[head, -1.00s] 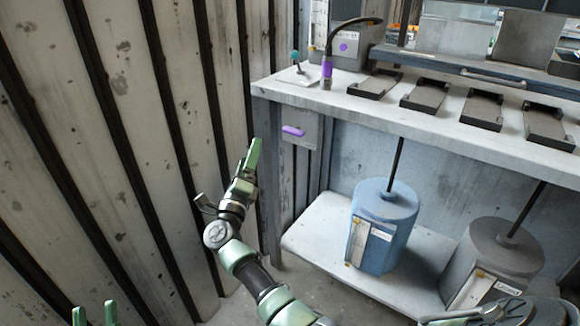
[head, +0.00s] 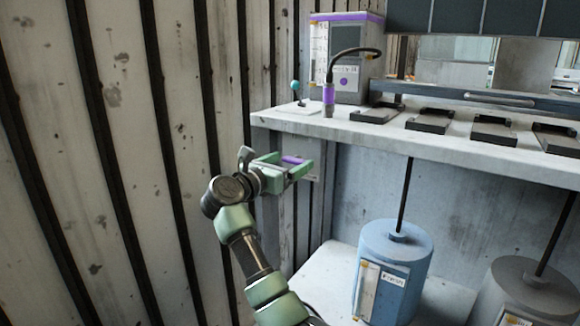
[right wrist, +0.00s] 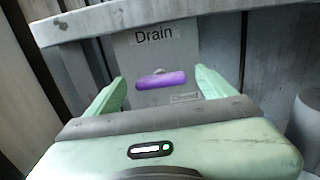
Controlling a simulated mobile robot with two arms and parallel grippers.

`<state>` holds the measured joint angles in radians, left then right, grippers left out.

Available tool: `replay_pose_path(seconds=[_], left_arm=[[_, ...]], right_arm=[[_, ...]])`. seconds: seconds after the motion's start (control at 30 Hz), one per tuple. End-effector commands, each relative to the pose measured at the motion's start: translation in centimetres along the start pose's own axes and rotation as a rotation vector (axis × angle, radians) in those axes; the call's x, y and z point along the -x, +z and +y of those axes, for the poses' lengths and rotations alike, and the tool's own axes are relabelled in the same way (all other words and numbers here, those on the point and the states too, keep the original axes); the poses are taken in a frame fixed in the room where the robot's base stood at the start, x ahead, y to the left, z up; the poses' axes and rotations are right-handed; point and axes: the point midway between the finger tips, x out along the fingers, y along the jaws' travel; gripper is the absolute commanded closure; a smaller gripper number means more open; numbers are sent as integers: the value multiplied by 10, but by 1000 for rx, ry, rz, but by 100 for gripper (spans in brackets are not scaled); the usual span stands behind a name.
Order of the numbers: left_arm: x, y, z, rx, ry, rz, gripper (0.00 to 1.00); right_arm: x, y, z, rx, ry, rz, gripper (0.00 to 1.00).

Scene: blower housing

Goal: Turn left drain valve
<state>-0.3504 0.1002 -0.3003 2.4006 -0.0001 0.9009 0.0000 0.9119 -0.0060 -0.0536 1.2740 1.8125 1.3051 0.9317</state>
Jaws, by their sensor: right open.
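The drain valve is a purple handle (head: 292,160) on a grey panel under the left end of the workbench. In the right wrist view the purple handle (right wrist: 161,80) lies roughly level under a "Drain" label (right wrist: 154,35). My right gripper (head: 298,167) is open in front of the panel, its green fingers on either side of the handle as seen. In the right wrist view the open fingers (right wrist: 160,90) flank the handle with space on both sides. I cannot tell how far the fingertips are from the panel. My left gripper is out of view.
The workbench top (head: 400,137) overhangs just above the panel. A blue canister (head: 396,265) and a grey canister (head: 525,290) stand below to the right. A corrugated wall (head: 120,180) is close on the left. A teal-knobbed lever (head: 296,86) stands on the bench.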

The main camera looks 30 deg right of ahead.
Motion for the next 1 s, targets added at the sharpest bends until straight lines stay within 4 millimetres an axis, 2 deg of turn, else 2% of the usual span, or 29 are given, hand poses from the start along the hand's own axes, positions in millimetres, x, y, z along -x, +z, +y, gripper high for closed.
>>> replay_pose_path(seconds=[0.1, 0.33, 0.37, 0.5, 0.57, 0.6, 1.0], left_arm=[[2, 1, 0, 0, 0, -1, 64], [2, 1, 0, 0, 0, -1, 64], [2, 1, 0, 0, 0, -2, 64], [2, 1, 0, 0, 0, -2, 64], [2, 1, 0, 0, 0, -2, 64], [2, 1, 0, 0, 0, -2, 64], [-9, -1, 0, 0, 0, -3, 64]], right_arm=[[-6, 0, 0, 1, -1, -1, 16], [-7, 0, 0, 1, 0, -1, 16], [-7, 0, 0, 1, 0, -1, 19], [-7, 0, 0, 1, 0, -1, 58], [-7, 0, 0, 1, 0, -1, 75], [-7, 0, 0, 1, 0, -1, 79], [-7, 2, 0, 49, 1, 1, 79]])
